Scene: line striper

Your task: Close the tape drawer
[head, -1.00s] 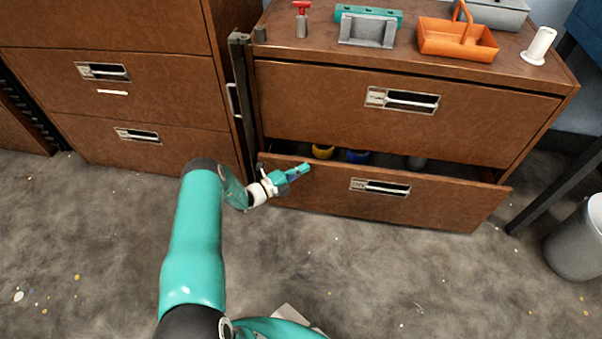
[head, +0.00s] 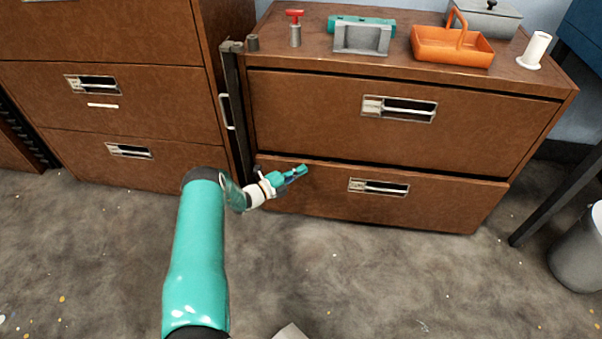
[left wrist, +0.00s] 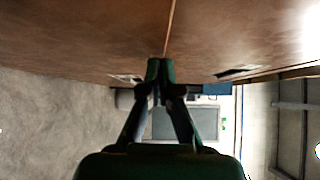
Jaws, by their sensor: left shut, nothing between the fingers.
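The tape drawer (head: 440,206) is the lower brown drawer of the right cabinet, with a metal label handle (head: 379,187). Its front sits almost flush under the upper drawer, with a thin dark line along its top, and its inside is hidden. My left gripper (head: 304,170) is shut and empty at the upper left of the drawer front; whether it touches cannot be told. In the left wrist view the shut fingers (left wrist: 160,72) point at the brown fronts. My right gripper is not in view.
A red-handled tool (head: 295,28), a teal and grey tape dispenser (head: 361,35), an orange basket (head: 452,46) and a white spool (head: 536,50) stand on the cabinet. A dark upright post (head: 238,110) stands left of it. A grey bin (head: 580,250) is at right. Floor in front is open.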

